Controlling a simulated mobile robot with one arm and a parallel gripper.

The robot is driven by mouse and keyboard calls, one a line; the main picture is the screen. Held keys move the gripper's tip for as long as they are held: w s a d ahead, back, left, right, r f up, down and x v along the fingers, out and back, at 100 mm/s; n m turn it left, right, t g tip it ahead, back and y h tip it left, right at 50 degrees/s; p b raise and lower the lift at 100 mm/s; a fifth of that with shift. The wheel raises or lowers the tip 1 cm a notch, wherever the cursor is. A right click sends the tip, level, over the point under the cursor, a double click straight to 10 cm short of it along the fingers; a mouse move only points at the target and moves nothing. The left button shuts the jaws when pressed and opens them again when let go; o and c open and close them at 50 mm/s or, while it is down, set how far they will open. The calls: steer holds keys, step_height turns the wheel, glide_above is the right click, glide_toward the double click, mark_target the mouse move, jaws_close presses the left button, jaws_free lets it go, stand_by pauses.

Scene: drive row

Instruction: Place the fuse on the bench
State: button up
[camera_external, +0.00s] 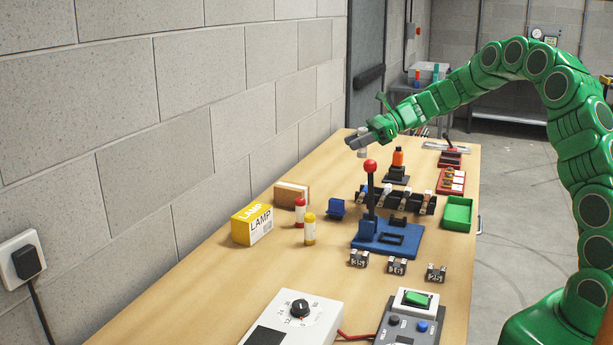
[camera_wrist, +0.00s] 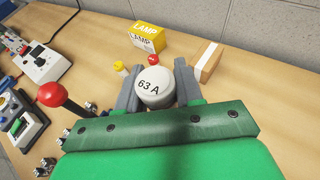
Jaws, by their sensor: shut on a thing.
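My gripper (camera_external: 358,141) is shut on a white round fuse marked 63 A and hangs over the far part of the wooden bench (camera_external: 195,295). The fuse (camera_wrist: 154,88) sits between the two grey fingers in the wrist view. It also shows as a pale cylinder below the fingers in the external view (camera_external: 362,152). The fuse is held clear above the bench top. Its lower part is hidden in the wrist view.
Bare wood lies front left.

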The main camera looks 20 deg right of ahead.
steer(key=s+a+n+g, duration=0.25)
steer(key=s+a, duration=0.55)
steer(key=a, duration=0.6)
steer(key=s+a+n+g, duration=0.25)
steer(key=s+a, duration=0.65)
steer(key=a, duration=0.5)
steer(key=s+a+n+g+h, duration=0.1)
steer(key=s+a+n+g, duration=0.1)
steer(key=s+a, duration=0.75)
steer(key=s+a+n+g+h, duration=0.1)
steer(key=s+a+n+g, duration=0.15)
steer(key=s+a, duration=0.65)
steer(key=shift+m, duration=0.45)
steer(key=shift+w+a+f, duration=0.5)
steer(key=shift+a+f, duration=0.95)
steer(key=shift+f, duration=1)
steer(key=shift+w+a+f, duration=0.55)
steer(key=shift+a+f, duration=0.9)
steer(key=shift+f, duration=1)
steer(key=shift+w+a+f, duration=0.5)
steer(key=shift+a+f, duration=0.95)
steer(key=shift+f, duration=1)
steer(key=shift+a+f, duration=0.1)
steer(key=shift+f, duration=0.4)
steer(key=shift+w+f, duration=0.1)
steer(key=shift+f, duration=1.05)
steer(key=shift+f, duration=0.15)
